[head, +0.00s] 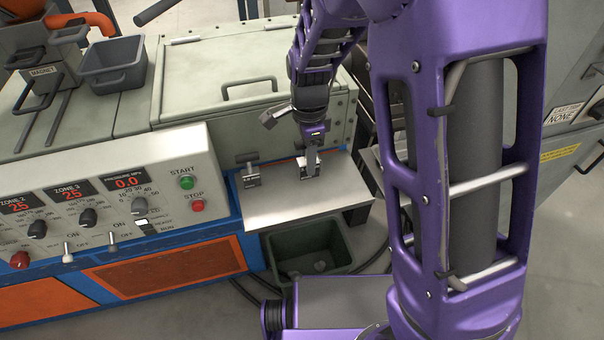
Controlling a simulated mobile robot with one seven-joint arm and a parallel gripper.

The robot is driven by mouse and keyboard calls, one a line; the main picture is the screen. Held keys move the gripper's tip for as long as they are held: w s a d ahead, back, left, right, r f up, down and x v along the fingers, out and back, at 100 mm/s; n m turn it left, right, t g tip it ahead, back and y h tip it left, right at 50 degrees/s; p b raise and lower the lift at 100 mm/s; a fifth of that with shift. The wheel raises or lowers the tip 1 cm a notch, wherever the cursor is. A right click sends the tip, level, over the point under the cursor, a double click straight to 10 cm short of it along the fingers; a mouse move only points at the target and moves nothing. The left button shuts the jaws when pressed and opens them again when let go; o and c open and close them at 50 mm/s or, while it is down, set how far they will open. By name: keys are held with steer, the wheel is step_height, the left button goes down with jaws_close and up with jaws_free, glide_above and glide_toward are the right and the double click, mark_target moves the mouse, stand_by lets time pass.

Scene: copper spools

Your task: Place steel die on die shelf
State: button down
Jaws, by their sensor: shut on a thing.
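The pale die shelf (335,206) juts from the front of the grey and blue machine, below its lidded housing. My gripper (309,172) reaches down over the middle of the shelf and is shut on a small grey metal piece, which looks like the steel die (303,170). The fingers hide much of it, and I cannot tell whether it touches the shelf.
A control panel (110,205) with knobs and switches stands left of the shelf. A dark green bin (305,262) sits on the floor beneath the shelf. A grey open tray (112,65) rests on the machine top. The front and right of the shelf are clear.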

step_height(320, 180, down, 10)
steer(key=shift+r+b, duration=0.1)
steer(key=shift+b, duration=1)
steer(key=shift+f, duration=0.2)
steer(key=c, duration=0.5)
jaws_free()
step_height(320, 180, up, 12)
steer(key=p, duration=0.2)
steer(key=shift+r+p, duration=0.2)
steer(key=shift+p, duration=0.1)
